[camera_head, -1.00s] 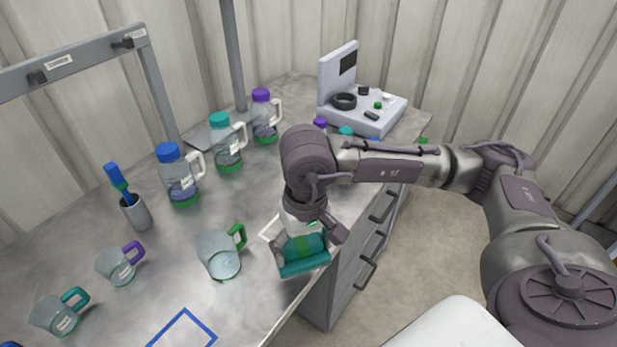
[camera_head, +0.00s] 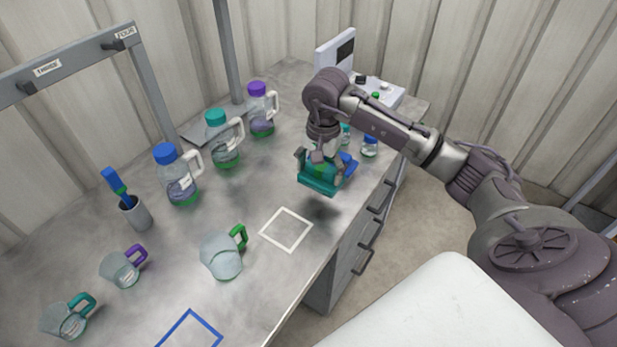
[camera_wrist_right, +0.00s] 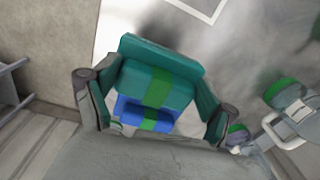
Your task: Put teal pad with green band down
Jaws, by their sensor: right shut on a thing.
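My right gripper (camera_head: 321,168) is shut on the teal pad with green band (camera_head: 317,184) and holds it above the table, with a shadow beneath. In the right wrist view the teal pad (camera_wrist_right: 184,89) sits between the two fingers, its green band running down the middle. A blue pad with a green band (camera_wrist_right: 145,113) shows beyond the teal pad there; in the head view a blue part (camera_head: 349,162) shows just right of the gripper, partly hidden. My left gripper is not in view.
A white square outline (camera_head: 286,230) lies bare on the metal table (camera_head: 255,200); a blue outline (camera_head: 190,330) lies nearer. Handled bottles (camera_head: 180,180) stand along the back. Glass jugs (camera_head: 222,256), a brush cup (camera_head: 136,213) and a small blue-lidded jar (camera_head: 370,147) also stand there.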

